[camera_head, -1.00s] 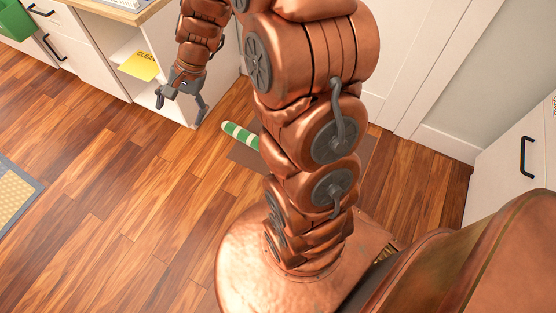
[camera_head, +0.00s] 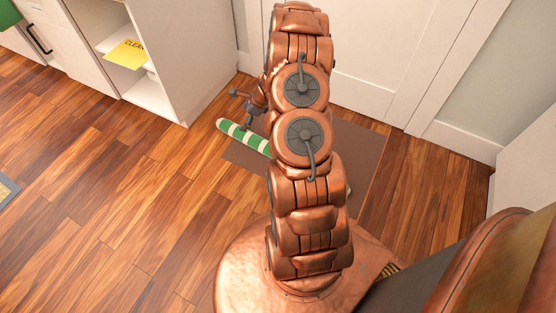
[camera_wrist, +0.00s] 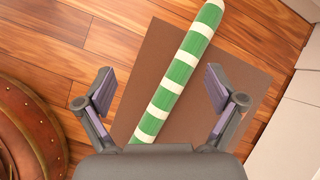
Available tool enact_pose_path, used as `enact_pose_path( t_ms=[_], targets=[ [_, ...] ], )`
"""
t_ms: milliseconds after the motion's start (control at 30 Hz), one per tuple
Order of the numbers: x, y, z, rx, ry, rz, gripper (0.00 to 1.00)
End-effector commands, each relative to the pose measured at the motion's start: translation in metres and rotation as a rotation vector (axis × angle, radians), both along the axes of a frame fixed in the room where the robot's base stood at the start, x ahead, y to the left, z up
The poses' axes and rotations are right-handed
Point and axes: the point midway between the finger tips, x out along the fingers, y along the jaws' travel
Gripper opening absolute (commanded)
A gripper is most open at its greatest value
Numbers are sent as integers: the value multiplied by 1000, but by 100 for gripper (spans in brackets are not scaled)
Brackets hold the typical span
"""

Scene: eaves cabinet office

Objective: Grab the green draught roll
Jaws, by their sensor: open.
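The green draught roll (camera_head: 243,138) has white bands and lies on a brown mat on the floor. In the head view its left part shows and my arm hides much of the rest. In the wrist view the roll (camera_wrist: 175,82) runs slantwise from lower left to upper right, between my two spread fingers. My gripper (camera_wrist: 160,88) is open and empty. In the head view my gripper (camera_head: 243,108) is small, partly hidden by my arm, and close to the roll. I cannot tell the height of the fingers above it.
The brown mat (camera_head: 365,165) lies before a white door (camera_head: 365,60). A white cabinet (camera_head: 195,50) with an open shelf and a yellow sign (camera_head: 126,54) stands at the upper left.

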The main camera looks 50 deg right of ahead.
Motion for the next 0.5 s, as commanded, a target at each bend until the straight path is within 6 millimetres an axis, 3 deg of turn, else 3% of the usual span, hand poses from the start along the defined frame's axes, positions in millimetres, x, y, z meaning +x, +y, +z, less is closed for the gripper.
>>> enact_pose_path(
  t_ms=[33, 200, 333, 500],
  targets=[
    [-10, -16, -39, 11, 24, -70, 94],
    [-42, -61, -123, 32, 93, -289, 94],
    [-66, -86, -171, 41, 136, -418, 94],
    [-86, -101, -203, 47, 169, -513, 94]
  ],
)
